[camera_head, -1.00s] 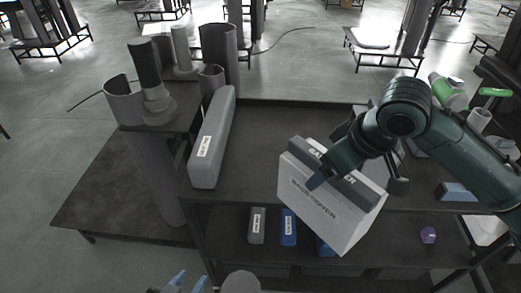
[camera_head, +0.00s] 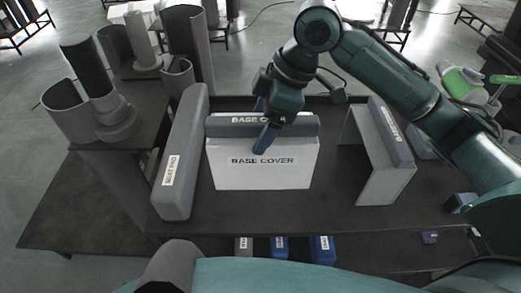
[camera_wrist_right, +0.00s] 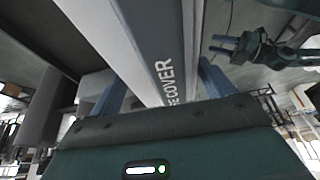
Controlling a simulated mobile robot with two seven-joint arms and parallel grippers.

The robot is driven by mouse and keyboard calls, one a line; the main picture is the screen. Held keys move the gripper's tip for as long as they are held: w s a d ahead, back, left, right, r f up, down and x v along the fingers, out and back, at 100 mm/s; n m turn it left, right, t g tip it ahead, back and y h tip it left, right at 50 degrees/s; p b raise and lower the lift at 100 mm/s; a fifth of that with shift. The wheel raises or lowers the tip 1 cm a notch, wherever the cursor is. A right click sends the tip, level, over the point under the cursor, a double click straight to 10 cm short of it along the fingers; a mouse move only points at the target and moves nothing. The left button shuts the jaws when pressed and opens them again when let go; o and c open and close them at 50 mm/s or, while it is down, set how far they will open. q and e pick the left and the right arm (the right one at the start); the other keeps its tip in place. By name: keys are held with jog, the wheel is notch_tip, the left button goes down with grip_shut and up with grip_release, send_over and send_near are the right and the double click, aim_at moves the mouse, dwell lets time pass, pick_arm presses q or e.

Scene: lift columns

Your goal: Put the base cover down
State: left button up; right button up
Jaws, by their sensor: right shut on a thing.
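The base cover (camera_head: 262,175) is a white panel with a grey top strip, both lettered BASE COVER. It is upright over the dark table top (camera_head: 335,215), its lettered face towards me. Its lower edge looks at or close to the table; contact is unclear. My right gripper (camera_head: 264,122) is shut on the grey top strip from above, one blue finger in front of it. In the right wrist view the cover (camera_wrist_right: 150,40) runs between the blue fingers (camera_wrist_right: 160,85). My left gripper (camera_wrist_right: 228,46) shows in that view with its blue fingers apart, empty.
A long grey labelled box (camera_head: 181,150) stands close left of the cover. A similar white and grey cover (camera_head: 383,160) stands to the right, with bare table between. Grey cylinders (camera_head: 110,110) stand on the left table. Small blue boxes (camera_head: 322,250) lie on the lower shelf.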

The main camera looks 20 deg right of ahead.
jog(key=shift+f, duration=0.9)
notch_tip(320, 180, down, 4)
jog(key=shift+r, duration=0.2)
jog(key=o, duration=1.6)
jog(key=shift+f, duration=0.15)
jog(key=v, duration=1.2)
jog(key=shift+p, duration=0.35)
